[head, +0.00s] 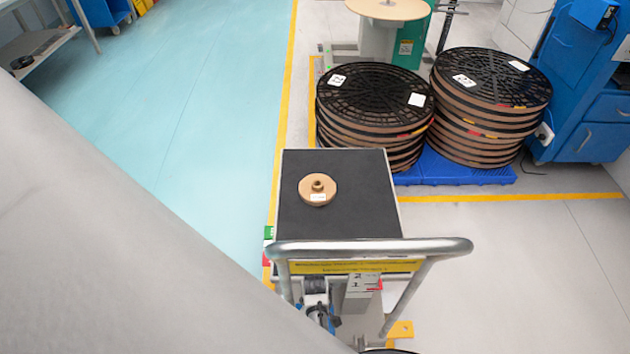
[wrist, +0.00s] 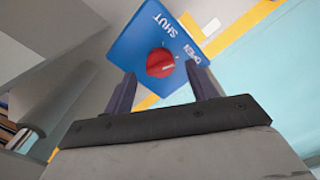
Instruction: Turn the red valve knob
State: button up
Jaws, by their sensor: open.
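The red valve knob (wrist: 160,63) shows in the wrist view, round, on a blue plate (wrist: 138,42) lettered SHUT and OPEN. My gripper (wrist: 163,84) is open, with its two dark fingers pointing toward the plate. The knob appears between the fingertips and a little beyond them in the picture; I cannot tell the exact gap. Nothing is held. The head view does not show the knob, the plate or the gripper; a large grey surface covers its lower left.
In the head view a cart (head: 352,219) with a metal handle carries a small tan disc (head: 317,189). Stacks of black-topped reels (head: 374,93) stand behind it on a blue pallet (head: 455,168). A blue cabinet (head: 585,100) is at right. The teal floor (head: 190,90) at left is clear.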

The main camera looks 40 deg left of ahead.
notch_tip(320, 180, up, 11)
dwell(0.3)
dwell(0.5)
